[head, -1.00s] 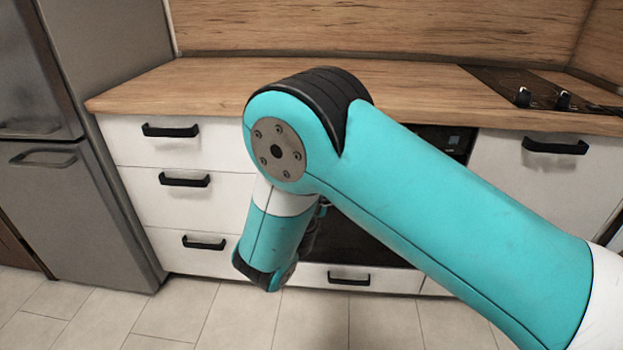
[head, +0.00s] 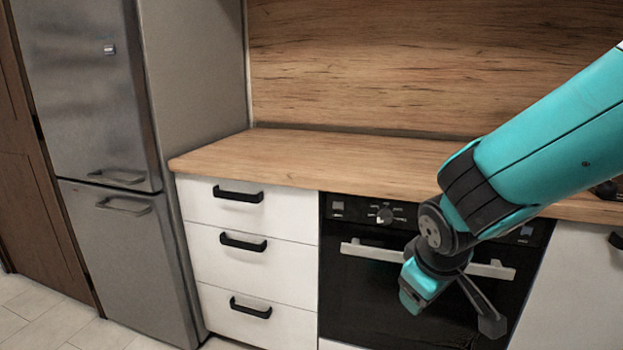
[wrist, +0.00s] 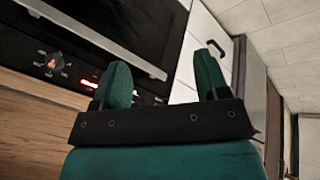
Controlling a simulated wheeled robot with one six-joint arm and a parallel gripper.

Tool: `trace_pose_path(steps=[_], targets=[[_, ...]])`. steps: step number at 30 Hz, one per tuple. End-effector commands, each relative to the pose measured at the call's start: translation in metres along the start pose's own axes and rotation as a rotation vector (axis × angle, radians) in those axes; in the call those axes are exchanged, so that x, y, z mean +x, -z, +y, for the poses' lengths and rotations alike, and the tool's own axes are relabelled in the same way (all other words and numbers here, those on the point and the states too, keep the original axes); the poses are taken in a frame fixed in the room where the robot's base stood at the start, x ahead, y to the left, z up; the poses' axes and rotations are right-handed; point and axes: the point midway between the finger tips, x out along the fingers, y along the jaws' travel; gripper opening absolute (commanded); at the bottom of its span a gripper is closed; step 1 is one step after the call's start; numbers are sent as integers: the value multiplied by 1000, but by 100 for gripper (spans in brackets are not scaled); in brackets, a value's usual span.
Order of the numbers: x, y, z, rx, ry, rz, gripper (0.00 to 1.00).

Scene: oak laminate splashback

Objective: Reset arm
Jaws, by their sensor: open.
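My gripper (wrist: 162,72) shows in the wrist view with its two teal fingers spread apart and nothing between them. In the head view, my teal arm reaches in from the right and bends down, with its wrist end in front of the oven (head: 365,300). The exact finger shape is hard to make out there. The wrist view shows the oven front (wrist: 85,45) and a white cabinet front (wrist: 205,35) beyond the fingers, turned on their side.
A wooden counter (head: 290,150) runs along the back below an oak splashback (head: 400,60). White drawers (head: 262,285) with black handles stand left of the oven, then a grey fridge (head: 100,100). The visible counter left of my arm is bare.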

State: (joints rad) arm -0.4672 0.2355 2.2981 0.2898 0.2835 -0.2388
Motion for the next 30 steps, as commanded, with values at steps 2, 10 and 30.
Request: trace_pose_path(steps=[2, 10, 30], targets=[[-34, -21, -18, 57, 152, -4, 68], [-120, -82, -78, 76, 501, -40, 68], [-288, -72, -59, 35, 616, -61, 68]])
